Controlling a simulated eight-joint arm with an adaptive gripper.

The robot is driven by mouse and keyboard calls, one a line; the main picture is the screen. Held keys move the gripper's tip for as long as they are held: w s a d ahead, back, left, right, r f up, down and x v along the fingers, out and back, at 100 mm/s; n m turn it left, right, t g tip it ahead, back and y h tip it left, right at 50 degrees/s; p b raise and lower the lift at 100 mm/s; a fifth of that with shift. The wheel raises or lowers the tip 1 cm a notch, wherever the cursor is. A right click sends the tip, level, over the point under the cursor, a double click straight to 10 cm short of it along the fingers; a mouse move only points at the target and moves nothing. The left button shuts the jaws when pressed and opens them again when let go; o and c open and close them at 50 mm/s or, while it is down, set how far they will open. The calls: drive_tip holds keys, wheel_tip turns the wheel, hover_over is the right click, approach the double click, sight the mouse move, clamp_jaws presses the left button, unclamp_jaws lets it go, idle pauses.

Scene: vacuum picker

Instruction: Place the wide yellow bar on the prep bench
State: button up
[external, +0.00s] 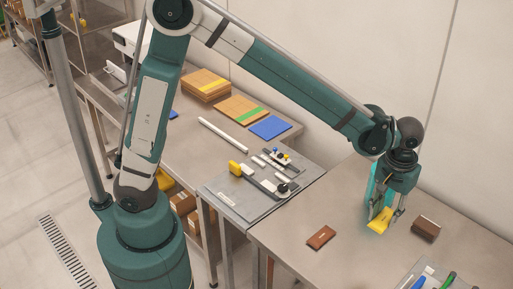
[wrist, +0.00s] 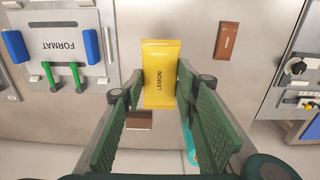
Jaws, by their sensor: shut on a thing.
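The wide yellow bar (external: 379,222) is held at my gripper (external: 384,212), low over the right-hand steel bench (external: 290,232). In the wrist view the bar (wrist: 160,65), marked LEMON, sits between the two green fingers of my gripper (wrist: 161,92), and its far end sticks out past them. My gripper is shut on it. I cannot tell whether the bar touches the bench. Which surface is the prep bench is not marked in either view.
A brown bar (external: 321,237) lies left of my gripper and a darker brown block (external: 426,228) just right of it. A tray with blue and green handles (external: 430,275) is at the front right. A grey plate with fixtures (external: 255,182) lies to the left.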

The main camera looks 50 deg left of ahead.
drive_tip(key=shift+s+d, duration=0.5)
drive_tip(key=shift+s, duration=0.15)
wheel_tip(320, 180, down, 11)
hover_over(370, 266)
drive_tip(key=shift+f+b, duration=0.35)
drive_tip(key=shift+f, duration=2.8)
drive_tip(key=shift+s, duration=0.1)
drive_tip(key=shift+f, duration=1.85)
drive_tip(key=shift+f+b, duration=0.2)
drive_tip(key=shift+b, duration=0.15)
